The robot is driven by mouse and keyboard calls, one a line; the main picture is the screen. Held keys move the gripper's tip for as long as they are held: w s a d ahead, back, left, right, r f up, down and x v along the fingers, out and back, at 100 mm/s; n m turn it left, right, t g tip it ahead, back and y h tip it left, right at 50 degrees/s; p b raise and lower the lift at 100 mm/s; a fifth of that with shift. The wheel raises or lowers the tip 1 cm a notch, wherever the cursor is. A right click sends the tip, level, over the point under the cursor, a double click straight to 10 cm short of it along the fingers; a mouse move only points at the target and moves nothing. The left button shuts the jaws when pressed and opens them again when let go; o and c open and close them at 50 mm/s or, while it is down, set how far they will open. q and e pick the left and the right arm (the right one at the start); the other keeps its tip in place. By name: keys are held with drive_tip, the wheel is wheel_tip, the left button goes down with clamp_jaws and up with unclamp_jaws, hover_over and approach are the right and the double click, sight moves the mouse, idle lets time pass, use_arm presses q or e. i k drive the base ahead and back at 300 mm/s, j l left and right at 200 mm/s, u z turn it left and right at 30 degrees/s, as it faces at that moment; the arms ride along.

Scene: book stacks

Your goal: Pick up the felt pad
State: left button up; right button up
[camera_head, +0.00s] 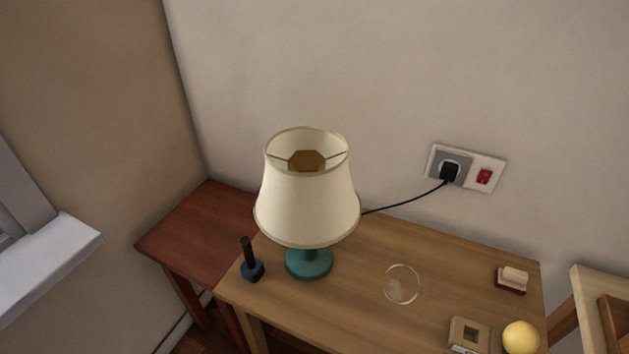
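No object is clearly recognisable as the felt pad. One candidate is a small block (512,279) with a cream top and a dark red base, lying near the right back edge of the light wooden table (352,311). Neither of my grippers shows in the head view.
A lamp (306,205) with a cream shade and teal base stands at the table's left. Near it are a dark blue handled object (251,262) and a clear round glass piece (402,284). A beige square-holed box (469,335) and yellow ball (520,337) sit front right.

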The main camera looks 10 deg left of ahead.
sight(513, 280)
drive_tip(key=z, duration=1)
